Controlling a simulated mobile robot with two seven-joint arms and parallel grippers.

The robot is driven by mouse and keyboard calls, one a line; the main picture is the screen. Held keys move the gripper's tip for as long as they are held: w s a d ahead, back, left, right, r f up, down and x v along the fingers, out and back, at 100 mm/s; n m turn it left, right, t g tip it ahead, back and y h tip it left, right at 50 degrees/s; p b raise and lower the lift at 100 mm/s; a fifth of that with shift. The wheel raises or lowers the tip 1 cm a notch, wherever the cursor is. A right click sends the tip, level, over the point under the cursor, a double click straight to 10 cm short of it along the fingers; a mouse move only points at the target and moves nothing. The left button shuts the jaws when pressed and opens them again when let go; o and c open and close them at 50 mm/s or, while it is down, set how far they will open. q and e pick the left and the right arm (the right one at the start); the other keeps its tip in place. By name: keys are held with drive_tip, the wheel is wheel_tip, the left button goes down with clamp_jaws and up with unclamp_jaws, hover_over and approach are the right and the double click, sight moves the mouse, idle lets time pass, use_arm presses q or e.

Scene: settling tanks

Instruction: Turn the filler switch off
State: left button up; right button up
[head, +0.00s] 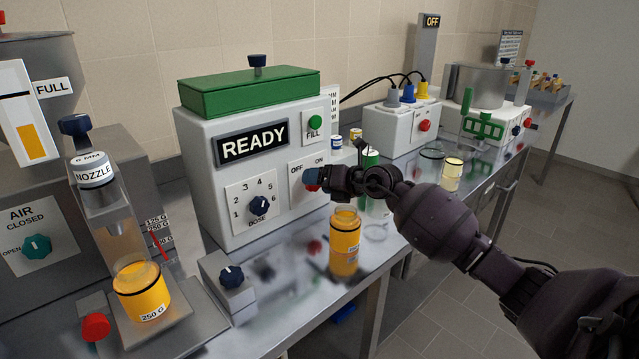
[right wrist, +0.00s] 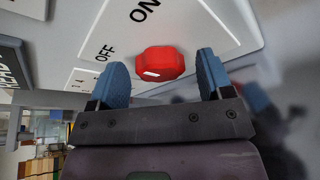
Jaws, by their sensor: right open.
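The filler (head: 200,160) is a white box with a green lid and a display reading READY. Its switch is a red knob on a plate marked OFF and ON, mostly hidden behind my right gripper in the head view. In the right wrist view the red switch (right wrist: 160,62) shows whole, between the OFF and ON labels. My right gripper (head: 318,177) is at the switch plate; its blue fingertips (right wrist: 162,78) are open on either side of the knob, with gaps visible on both sides. My left gripper is not in view.
An orange-filled bottle (head: 344,245) stands on the bench just below my right arm. A green FILL button (head: 315,122) is above the switch and a dark DOSE dial (head: 258,205) is to its left. A white socket box (head: 398,127) stands behind.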

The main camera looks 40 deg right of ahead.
drive_tip(key=c, duration=0.9)
use_arm(q)
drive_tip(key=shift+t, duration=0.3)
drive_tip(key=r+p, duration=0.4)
drive_tip(key=p, duration=0.1)
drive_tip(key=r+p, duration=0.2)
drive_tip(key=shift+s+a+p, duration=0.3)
drive_tip(key=shift+p, duration=0.05)
use_arm(e)
drive_tip(key=n+h, duration=0.2)
drive_tip(key=n, duration=0.1)
drive_tip(key=n+h, duration=0.1)
drive_tip(key=shift+a+r+n, duration=0.1)
drive_tip(key=shift+a+n, duration=0.2)
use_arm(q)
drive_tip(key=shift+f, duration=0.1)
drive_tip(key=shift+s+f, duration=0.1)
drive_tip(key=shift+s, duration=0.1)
